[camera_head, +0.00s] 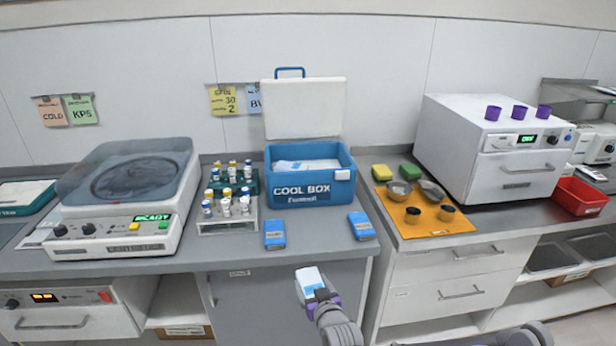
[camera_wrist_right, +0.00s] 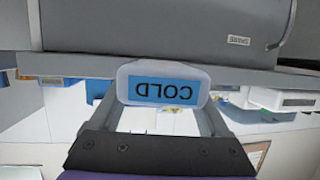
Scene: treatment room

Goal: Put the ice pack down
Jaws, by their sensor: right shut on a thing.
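The ice pack (camera_head: 309,278) is white with a blue face. My right gripper (camera_head: 318,295) is shut on it and holds it in front of the counter's front edge in the head view. In the right wrist view the ice pack (camera_wrist_right: 165,86) sits between the fingers, its blue label reading COLD upside down. The blue cool box (camera_head: 310,187) stands on the counter with its white lid raised and pale items inside. My left gripper is not in view.
Two blue packs (camera_head: 275,234) (camera_head: 361,226) lie in front of the cool box, with bare counter between them. A vial rack (camera_head: 228,222) stands left, a centrifuge (camera_head: 125,195) further left. An orange mat (camera_head: 420,228) with bowls lies right.

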